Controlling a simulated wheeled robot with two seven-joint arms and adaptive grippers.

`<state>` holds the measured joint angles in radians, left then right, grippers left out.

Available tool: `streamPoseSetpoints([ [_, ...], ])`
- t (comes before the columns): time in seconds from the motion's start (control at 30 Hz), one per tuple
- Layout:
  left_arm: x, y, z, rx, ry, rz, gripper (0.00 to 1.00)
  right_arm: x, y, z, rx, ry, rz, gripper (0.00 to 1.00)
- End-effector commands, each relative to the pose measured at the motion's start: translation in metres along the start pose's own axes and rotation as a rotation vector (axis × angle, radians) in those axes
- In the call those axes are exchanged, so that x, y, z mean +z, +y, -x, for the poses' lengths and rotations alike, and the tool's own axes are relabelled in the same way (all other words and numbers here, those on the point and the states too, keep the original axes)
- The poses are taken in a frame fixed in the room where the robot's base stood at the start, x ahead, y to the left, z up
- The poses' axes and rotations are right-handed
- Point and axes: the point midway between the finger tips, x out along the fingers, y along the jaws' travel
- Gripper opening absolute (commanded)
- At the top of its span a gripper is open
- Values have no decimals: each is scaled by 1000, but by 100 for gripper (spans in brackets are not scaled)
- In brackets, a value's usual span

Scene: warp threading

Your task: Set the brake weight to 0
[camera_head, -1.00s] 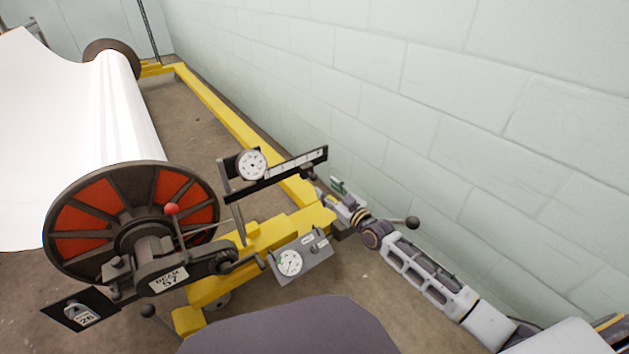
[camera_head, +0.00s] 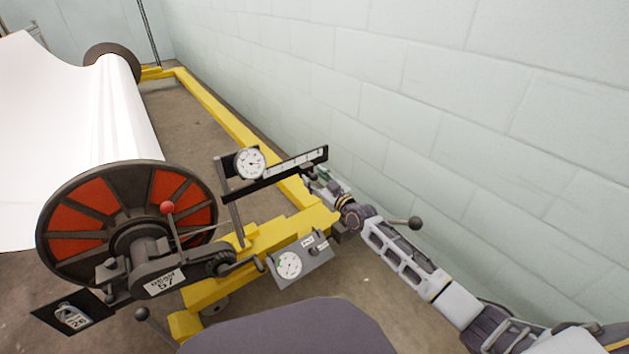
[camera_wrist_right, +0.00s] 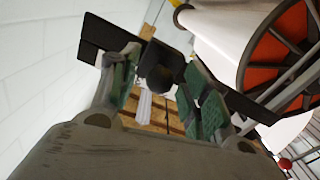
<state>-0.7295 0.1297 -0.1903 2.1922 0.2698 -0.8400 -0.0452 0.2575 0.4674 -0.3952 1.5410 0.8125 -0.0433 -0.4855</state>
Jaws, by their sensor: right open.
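The brake's black scale bar (camera_head: 268,178) with a white scale strip stands above the yellow frame. A small dark piece (camera_head: 309,173), which looks like the brake weight, is at the bar's right part. My right gripper (camera_head: 322,179) is just below and right of it, partly hidden by the bar. In the right wrist view my gripper (camera_wrist_right: 162,92) is open, with green-padded fingers on either side of the dark rounded weight (camera_wrist_right: 160,77). I cannot tell whether a finger touches it. The scale reading is too small to tell. My left gripper is not in view.
A round dial (camera_head: 250,163) sits at the bar's left end, and a grey gauge box (camera_head: 303,261) lies below. The beam wheel (camera_head: 68,215) with red panels and a red-knobbed lever (camera_head: 168,208) are left. The pale block wall (camera_head: 450,140) is close on the right.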

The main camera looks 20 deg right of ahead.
Motion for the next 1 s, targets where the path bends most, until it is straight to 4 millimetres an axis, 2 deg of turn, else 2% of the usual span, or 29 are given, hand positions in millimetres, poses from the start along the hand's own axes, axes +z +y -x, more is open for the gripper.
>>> streamPoseSetpoints([
  [0.47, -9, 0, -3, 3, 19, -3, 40, -1, 0, -6, 0, 1, -1, 47],
  [0.83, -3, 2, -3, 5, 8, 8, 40, 0, 0, -6, 0, 0, -1, 2],
  [1.0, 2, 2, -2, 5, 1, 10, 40, 0, 0, -6, 0, 0, -1, 0],
])
